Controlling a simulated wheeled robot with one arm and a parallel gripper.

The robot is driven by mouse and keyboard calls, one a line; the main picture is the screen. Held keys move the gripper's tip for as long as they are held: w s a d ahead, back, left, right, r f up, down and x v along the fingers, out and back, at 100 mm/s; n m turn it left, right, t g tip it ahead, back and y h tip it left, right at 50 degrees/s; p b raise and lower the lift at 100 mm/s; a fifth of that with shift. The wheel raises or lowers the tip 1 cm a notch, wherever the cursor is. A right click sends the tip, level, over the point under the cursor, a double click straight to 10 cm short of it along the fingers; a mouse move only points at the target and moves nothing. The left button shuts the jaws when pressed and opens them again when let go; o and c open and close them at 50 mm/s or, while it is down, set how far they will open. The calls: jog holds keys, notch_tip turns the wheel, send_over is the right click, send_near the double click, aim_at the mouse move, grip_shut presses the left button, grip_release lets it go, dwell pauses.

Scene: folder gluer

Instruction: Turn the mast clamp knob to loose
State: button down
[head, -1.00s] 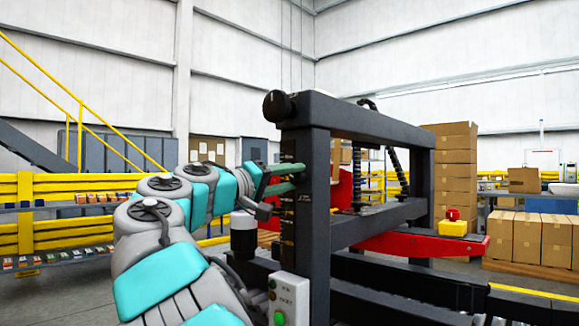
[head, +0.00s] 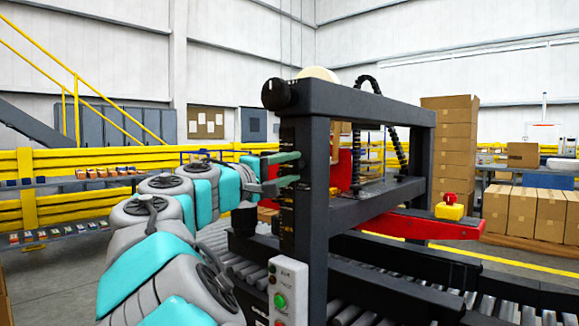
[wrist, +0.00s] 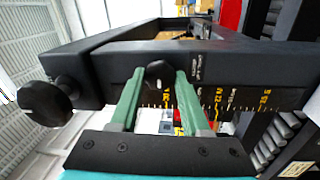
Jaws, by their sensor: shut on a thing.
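The mast clamp knob (wrist: 158,74) is a small dark knob on the face of the black mast, beside a scale with yellow marks. In the wrist view my gripper (wrist: 158,80) has its two green fingers on either side of this knob and is shut on it. In the head view my gripper (head: 291,168) reaches the left face of the mast (head: 313,180). The knob is hidden there by the fingers. Whether the knob is tight or loose cannot be told.
A larger black knob (head: 276,93) sticks out at the frame's top left corner; it also shows in the wrist view (wrist: 47,102). A red arm with a yellow-based stop button (head: 449,210) is at the right.

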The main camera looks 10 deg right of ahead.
jog(key=shift+c, duration=1.9)
grip_release()
jog(key=b+v, duration=0.1)
jog(key=v, duration=0.7)
jog(key=shift+w, duration=0.1)
